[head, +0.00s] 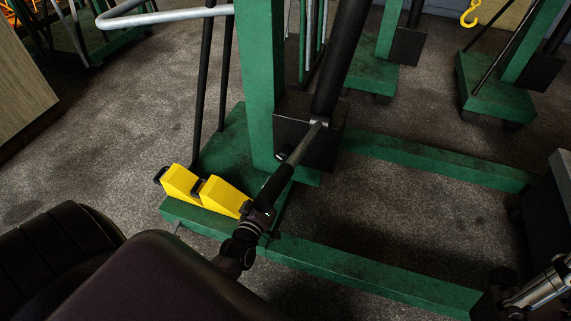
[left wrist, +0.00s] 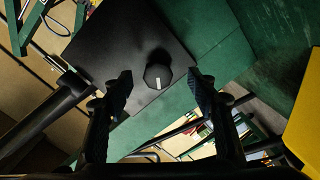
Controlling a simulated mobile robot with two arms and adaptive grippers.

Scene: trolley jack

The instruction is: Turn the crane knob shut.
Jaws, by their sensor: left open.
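The green crane (head: 262,90) stands on the floor with a black box (head: 305,128) at the foot of its post. In the left wrist view the box (left wrist: 110,40) fills the upper middle. A black faceted knob (left wrist: 158,75) with a white mark sits on the box. My left gripper (head: 262,212) is low in front of the box. In the left wrist view its open fingers (left wrist: 161,82) appear on either side of the knob, with visible gaps. My right gripper is not in view.
A lever with a silver end (head: 303,143) slants down from the box towards my left gripper. Yellow blocks (head: 205,192) sit on the crane's base just left of the gripper. Green legs (head: 370,278) run right along the floor. Other green cranes (head: 495,95) stand behind.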

